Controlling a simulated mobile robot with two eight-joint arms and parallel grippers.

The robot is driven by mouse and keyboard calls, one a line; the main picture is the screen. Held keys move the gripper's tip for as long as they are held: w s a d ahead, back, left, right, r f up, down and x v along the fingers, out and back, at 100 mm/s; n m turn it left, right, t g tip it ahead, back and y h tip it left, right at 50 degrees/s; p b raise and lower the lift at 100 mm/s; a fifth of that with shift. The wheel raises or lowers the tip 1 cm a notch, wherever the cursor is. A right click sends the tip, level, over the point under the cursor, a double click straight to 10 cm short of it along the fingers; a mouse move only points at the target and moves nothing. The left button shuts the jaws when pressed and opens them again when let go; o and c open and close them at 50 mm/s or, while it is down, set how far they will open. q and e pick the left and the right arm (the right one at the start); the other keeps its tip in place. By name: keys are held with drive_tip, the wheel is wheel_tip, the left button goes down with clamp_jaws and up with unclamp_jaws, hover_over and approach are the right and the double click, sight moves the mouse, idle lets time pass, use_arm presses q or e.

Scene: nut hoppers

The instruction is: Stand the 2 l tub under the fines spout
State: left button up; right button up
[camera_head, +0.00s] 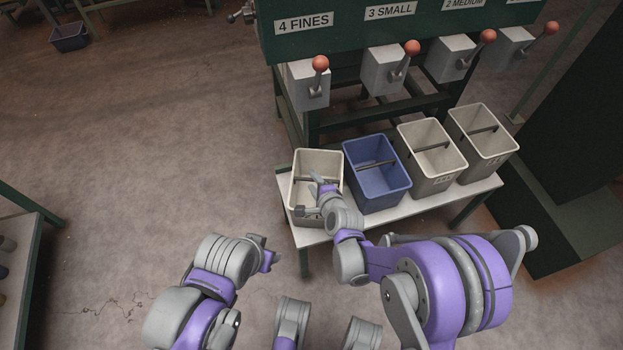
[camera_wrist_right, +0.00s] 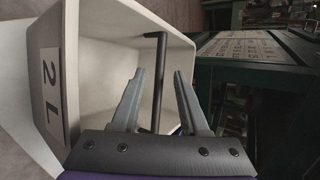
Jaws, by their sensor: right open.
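A cream tub (camera_head: 302,165) with a dark crossbar handle stands at the left end of a white bench, below the 4 FINES spout (camera_head: 309,86) in the head view. In the right wrist view the tub (camera_wrist_right: 105,20) carries a "2 L" label (camera_wrist_right: 51,92). My right gripper (camera_head: 317,197) is open over this tub. In the wrist view its fingers (camera_wrist_right: 160,84) lie on either side of the handle bar (camera_wrist_right: 159,65); contact cannot be told. My left gripper (camera_head: 268,257) hangs in front of the bench, apart from the tubs; its jaw state is unclear.
A blue tub (camera_head: 375,190) stands close right of the cream one, then two more cream tubs (camera_head: 436,170) (camera_head: 485,143). The white bench (camera_head: 424,205) has a narrow bare front strip. Red-knobbed levers (camera_head: 320,63) stick out above.

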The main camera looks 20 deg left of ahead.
use_arm(q)
drive_tip(key=shift+w+p+v, duration=0.2)
drive_tip(key=shift+p+v, duration=0.55)
drive_tip(key=shift+v, duration=0.25)
use_arm(e)
drive_tip(key=v, duration=1)
drive_tip(key=s+d+r+n+g+h, duration=0.2)
drive_tip(key=s+d+n, duration=0.4)
drive_tip(key=s+d, duration=0.4)
drive_tip(key=s+d+r+n+g+h, duration=0.2)
drive_tip(key=s+d+r+n+h, duration=0.3)
drive_tip(key=s+d, duration=0.5)
drive_tip(key=d+n, duration=0.2)
drive_tip(key=d, duration=0.5)
drive_tip(key=shift+r+g, duration=0.2)
drive_tip(key=shift+g, duration=0.2)
use_arm(q)
drive_tip(key=shift+c, duration=0.3)
use_arm(e)
drive_tip(key=shift+s, duration=0.15)
